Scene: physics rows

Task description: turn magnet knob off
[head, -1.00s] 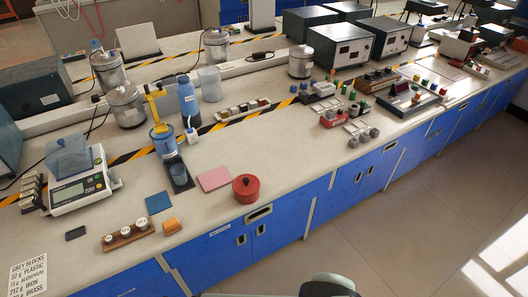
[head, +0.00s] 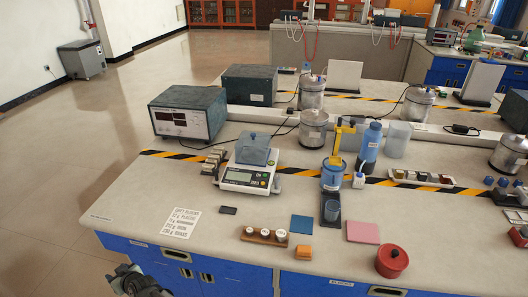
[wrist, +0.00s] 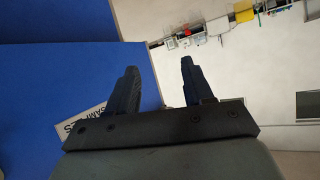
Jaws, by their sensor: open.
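I cannot pick out a magnet knob for certain in either view. My gripper (wrist: 158,75) shows in the wrist view with its two dark fingers apart and nothing between them. A blue cabinet front with a partly covered white label fills the left of that view. In the head view, part of my arm (head: 138,282) shows at the lower left, in front of the bench's blue cabinets and below the worktop edge. It touches no bench object that I can see.
The pale worktop (head: 130,196) is bare at its left end. On it are a grey instrument box (head: 188,115), a digital balance (head: 247,178), a wooden weight block (head: 264,236), a red pot (head: 392,261), a blue bottle (head: 369,147) and several metal canisters. Open floor (head: 100,120) lies to the left.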

